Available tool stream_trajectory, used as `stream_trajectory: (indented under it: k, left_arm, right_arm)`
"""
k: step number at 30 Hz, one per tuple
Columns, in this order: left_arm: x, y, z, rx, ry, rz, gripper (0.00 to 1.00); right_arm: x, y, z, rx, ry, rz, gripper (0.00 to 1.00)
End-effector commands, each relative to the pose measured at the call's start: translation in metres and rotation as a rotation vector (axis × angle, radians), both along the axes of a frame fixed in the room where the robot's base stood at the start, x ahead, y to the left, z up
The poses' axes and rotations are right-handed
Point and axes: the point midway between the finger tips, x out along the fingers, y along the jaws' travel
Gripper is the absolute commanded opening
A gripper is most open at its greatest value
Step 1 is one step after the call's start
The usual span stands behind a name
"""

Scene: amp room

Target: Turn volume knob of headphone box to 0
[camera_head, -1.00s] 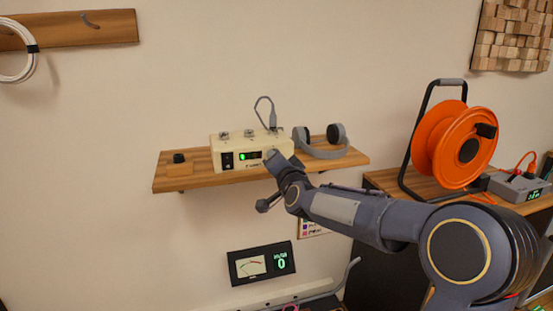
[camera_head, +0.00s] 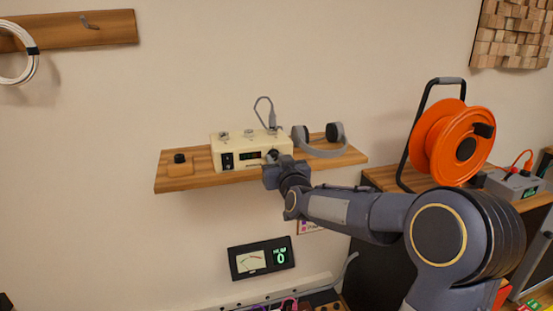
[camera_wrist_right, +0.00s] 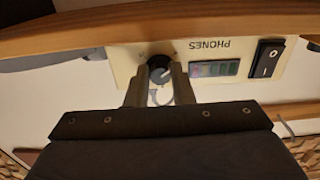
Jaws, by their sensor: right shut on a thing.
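The cream headphone box (camera_head: 222,142) sits on the wooden wall shelf. Its front has a black rocker switch (camera_head: 227,161), a small dark display (camera_head: 250,156) and a dark round volume knob (camera_head: 272,155) at the right end. In the right wrist view the box appears upside down with the label PHONES, and the knob (camera_wrist_right: 160,70) shows a pale pointer line. My right gripper (camera_wrist_right: 159,82) is shut on the knob, one finger on each side. In the head view my right gripper (camera_head: 273,163) partly covers the knob. My left gripper is not in view.
Grey headphones (camera_head: 322,151) lie on the shelf (camera_head: 200,181) right of the box, and a small wooden block with a black knob (camera_head: 179,162) is at left. Below is a wall meter (camera_head: 261,259) reading 0. An orange cable reel (camera_head: 440,140) stands at right.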

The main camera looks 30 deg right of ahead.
Motion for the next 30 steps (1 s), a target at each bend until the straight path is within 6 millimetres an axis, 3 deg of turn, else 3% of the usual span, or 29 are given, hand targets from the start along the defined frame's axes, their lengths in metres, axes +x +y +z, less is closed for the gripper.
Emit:
stream_trajectory:
  k: [10, 27, 28, 30]
  left_arm:
    - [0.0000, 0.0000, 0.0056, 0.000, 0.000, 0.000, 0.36]
    - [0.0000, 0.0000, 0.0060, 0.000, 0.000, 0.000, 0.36]
    - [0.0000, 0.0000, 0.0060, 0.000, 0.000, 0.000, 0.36]
    - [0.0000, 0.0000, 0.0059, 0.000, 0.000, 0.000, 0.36]
  right_arm:
    - [0.0001, 0.0003, -0.0011, -0.147, 0.038, 0.002, 0.00]
    - [0.0000, 0.0001, -0.0016, -0.177, 0.046, 0.002, 0.00]
    - [0.0000, 0.0001, -0.0016, -0.177, 0.046, 0.002, 0.24]
    - [0.0000, 0.0000, -0.0015, -0.176, 0.045, 0.001, 0.33]
